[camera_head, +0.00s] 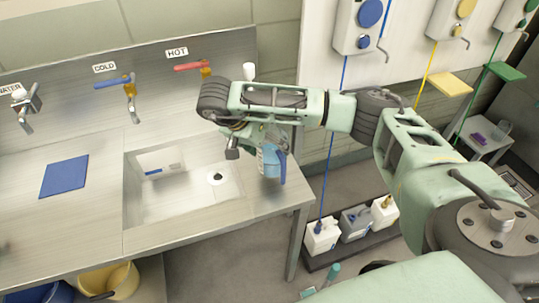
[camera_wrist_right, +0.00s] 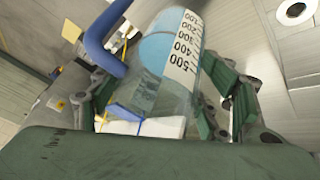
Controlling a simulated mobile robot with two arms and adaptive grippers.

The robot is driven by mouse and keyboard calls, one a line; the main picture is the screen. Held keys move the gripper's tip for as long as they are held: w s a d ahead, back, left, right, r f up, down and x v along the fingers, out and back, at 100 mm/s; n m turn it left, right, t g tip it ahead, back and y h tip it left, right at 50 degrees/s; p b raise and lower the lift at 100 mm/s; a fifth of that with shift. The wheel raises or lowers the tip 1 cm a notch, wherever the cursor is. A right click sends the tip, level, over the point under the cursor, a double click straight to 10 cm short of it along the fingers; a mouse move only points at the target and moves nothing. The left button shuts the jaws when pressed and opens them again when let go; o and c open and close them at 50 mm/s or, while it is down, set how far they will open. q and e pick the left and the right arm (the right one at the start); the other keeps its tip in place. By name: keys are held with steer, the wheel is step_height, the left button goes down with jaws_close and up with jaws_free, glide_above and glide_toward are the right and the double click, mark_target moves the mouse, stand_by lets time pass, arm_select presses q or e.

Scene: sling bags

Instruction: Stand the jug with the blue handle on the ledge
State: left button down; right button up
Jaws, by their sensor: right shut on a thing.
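The jug (camera_head: 268,160) is clear with a blue handle (camera_head: 282,168) on its right side. In the right wrist view the jug (camera_wrist_right: 172,62) shows printed volume marks and its blue handle (camera_wrist_right: 101,42) at left. My right gripper (camera_head: 262,138) is shut on the jug, with a finger on each side of it in the wrist view. The jug looks roughly upright in the head view, over the steel strip (camera_head: 283,197) right of the sink basin. I cannot tell whether its base touches the steel. My left gripper is not in view.
The sink basin (camera_head: 150,207) lies left of the jug, with a blue mat (camera_head: 65,176) farther left. Blue (camera_head: 125,82) and red (camera_head: 192,67) taps are on the back wall. White containers (camera_head: 322,236) stand low at right, and a yellow bucket (camera_head: 115,278) is under the counter.

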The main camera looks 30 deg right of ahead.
steer(key=shift+f+p, duration=0.35)
steer(key=shift+f, duration=1.6)
steer(key=shift+f, duration=0.2)
steer(key=o, duration=1.5)
steer(key=shift+o, duration=0.2)
steer(key=shift+r, duration=0.1)
steer(key=shift+r, duration=0.2)
steer(key=v, duration=1.1)
steer(key=shift+a+r, duration=0.3)
